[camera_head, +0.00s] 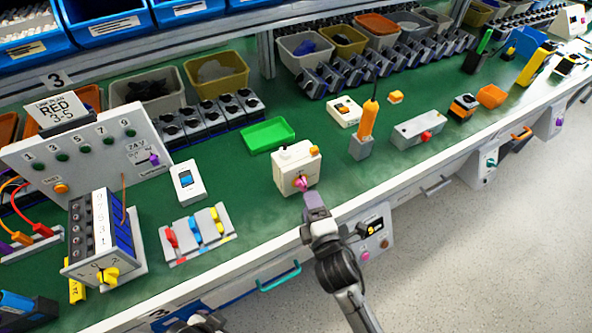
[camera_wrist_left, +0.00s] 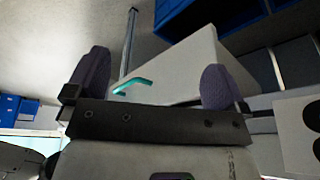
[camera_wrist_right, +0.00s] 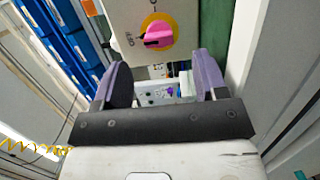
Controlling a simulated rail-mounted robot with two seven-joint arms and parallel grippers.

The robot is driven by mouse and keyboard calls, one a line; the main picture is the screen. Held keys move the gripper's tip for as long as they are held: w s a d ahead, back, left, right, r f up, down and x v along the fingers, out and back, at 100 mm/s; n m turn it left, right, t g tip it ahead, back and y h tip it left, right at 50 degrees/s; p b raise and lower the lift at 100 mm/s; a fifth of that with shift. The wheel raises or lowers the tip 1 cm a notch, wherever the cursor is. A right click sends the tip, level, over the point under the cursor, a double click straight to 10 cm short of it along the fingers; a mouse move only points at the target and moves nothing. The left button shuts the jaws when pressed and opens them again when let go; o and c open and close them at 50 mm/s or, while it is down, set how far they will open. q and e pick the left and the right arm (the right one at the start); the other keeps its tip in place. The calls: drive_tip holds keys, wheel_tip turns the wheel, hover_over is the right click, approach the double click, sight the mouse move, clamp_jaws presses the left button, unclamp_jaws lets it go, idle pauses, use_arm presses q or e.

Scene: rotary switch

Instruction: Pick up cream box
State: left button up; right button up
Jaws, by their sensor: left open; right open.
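The cream box (camera_head: 291,170) stands upright on the green bench top near its front edge, with a pink knob on its front and an orange part on its upper right. In the right wrist view, its cream front face (camera_wrist_right: 120,18) with the pink rotary knob (camera_wrist_right: 158,33) fills the top, beyond the fingertips. My right gripper (camera_head: 313,200) is in front of the box's lower front, open and empty; its spread fingers also show in the right wrist view (camera_wrist_right: 163,75). My left gripper (camera_wrist_left: 156,78) is open and empty, facing a cabinet with a teal handle.
A green tray (camera_head: 268,135) is behind the box. A switch panel with coloured levers (camera_head: 198,232) lies to the left, and an orange-handled tool (camera_head: 368,118) stands to the right. The bench's white front edge (camera_head: 352,205) runs close by.

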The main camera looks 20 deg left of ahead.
sight(305, 188)
drive_tip(key=shift+w+a+f+b, duration=0.1)
drive_tip(key=shift+w+a+b, duration=0.15)
drive_tip(key=shift+w+b, duration=0.15)
drive_tip(key=b+x, duration=0.1)
drive_tip(key=x, duration=0.2)
drive_tip(key=shift+w+a, duration=0.1)
drive_tip(key=shift+w, duration=0.1)
drive_tip(key=shift+w+a+b, duration=0.3)
drive_tip(key=shift+w+b, duration=0.1)
drive_tip(key=shift+r, duration=0.2)
drive_tip(key=c, duration=1.2)
